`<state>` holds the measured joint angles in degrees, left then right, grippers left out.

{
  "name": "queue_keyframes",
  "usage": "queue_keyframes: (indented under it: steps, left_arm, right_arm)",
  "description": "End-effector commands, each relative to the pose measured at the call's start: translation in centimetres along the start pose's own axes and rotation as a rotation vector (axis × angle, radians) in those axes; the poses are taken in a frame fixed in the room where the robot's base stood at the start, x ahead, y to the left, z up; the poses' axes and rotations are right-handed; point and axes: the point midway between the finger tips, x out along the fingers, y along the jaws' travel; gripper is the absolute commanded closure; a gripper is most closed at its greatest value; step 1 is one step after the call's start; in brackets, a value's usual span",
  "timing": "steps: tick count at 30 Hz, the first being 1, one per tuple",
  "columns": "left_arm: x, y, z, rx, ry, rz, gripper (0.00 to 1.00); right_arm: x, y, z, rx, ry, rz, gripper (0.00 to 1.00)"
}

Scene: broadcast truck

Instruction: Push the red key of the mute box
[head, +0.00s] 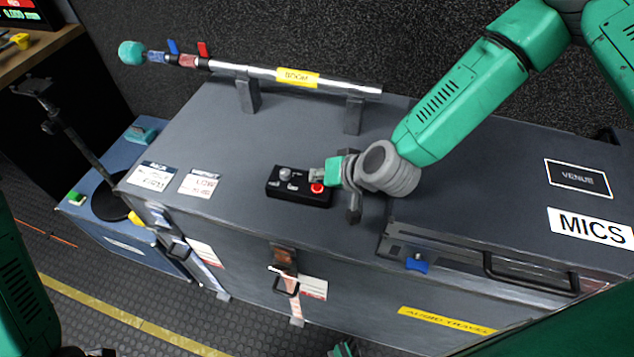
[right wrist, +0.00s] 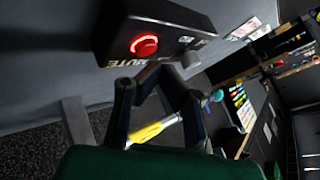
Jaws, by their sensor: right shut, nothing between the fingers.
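The mute box (head: 298,198) is a small black box lying on top of a grey flight case. It has a grey knob (head: 285,173) on its left and a round red key (head: 317,188) on its right. In the right wrist view the red key (right wrist: 145,45) looks bright on the box (right wrist: 172,14). My right gripper (head: 318,174) is shut and empty, its tips at the key's end of the box; its fingers (right wrist: 158,72) meet beside the key, not visibly over it. Contact cannot be told.
A boom pole (head: 300,78) rests on two supports along the back of the grey case (head: 230,120). Labels (head: 152,176) lie left of the box. A blue case (head: 120,235) with a black stand stands at left. The case top around the box is clear.

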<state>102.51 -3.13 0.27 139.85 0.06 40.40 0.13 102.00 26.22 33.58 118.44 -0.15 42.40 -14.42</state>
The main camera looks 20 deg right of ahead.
Motion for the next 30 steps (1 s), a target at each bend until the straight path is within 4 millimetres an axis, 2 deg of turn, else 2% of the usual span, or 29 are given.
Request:
queue_keyframes:
  steps: [15, 30]
  left_arm:
    - [-4.5, 0.0, -0.2, 0.0, 0.0, 0.0, 0.57]
    - [-4.6, 0.0, -0.2, 0.0, 0.0, 0.0, 0.57]
  right_arm:
    - [-3.8, -2.8, -2.8, -0.001, 0.001, 0.0, 1.0]
    - [-3.9, -2.9, -2.9, 0.0, 0.0, 0.0, 1.0]
